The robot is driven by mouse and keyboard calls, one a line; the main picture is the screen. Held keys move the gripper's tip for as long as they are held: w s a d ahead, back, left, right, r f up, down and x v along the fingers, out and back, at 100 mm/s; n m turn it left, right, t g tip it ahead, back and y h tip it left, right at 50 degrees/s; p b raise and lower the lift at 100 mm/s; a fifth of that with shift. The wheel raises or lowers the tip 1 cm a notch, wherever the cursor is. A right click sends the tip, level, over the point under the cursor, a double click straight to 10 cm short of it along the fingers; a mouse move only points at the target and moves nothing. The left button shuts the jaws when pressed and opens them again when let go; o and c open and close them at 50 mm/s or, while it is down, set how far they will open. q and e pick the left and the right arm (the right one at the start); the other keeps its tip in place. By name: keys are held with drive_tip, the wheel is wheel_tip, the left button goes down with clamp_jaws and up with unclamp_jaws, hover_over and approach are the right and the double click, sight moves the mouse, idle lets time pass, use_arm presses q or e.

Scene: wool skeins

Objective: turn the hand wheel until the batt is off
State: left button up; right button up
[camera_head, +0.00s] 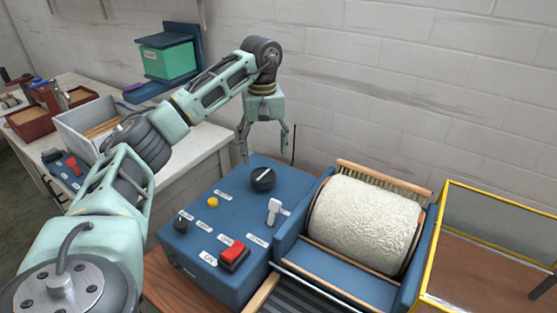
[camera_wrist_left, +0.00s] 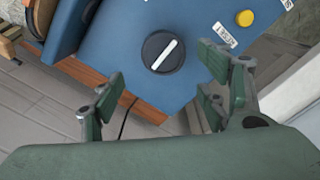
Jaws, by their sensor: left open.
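The white woolly batt (camera_head: 365,225) is wrapped round the drum of the carder, between blue side walls. No spoked hand wheel shows clearly; a round black knob with a white bar (camera_head: 263,179) sits at the back of the blue control box (camera_head: 215,262). The knob also shows in the left wrist view (camera_wrist_left: 163,52). My left gripper (camera_head: 265,150) is open and empty, above and behind the knob, its fingers pointing down and apart from it. My right gripper is out of view.
A yellow-edged clear case (camera_head: 434,240) stands at right. A grey tray (camera_head: 75,130) lies on the left bench.

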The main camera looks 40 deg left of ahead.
sight(264, 174)
use_arm(q)
drive_tip(key=shift+f, duration=0.45)
drive_tip(key=f, duration=0.3)
drive_tip(key=f+p, duration=0.1)
drive_tip(key=f, duration=0.1)
drive_tip(key=shift+s+f, duration=0.2)
drive_tip(key=shift+f, duration=0.55)
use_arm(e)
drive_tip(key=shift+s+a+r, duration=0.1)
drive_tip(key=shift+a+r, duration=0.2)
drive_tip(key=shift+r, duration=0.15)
use_arm(q)
drive_tip(key=shift+c, duration=0.4)
drive_tip(key=c, duration=1)
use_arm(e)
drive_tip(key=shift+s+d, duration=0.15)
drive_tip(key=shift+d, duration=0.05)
use_arm(q)
drive_tip(key=shift+n, duration=0.3)
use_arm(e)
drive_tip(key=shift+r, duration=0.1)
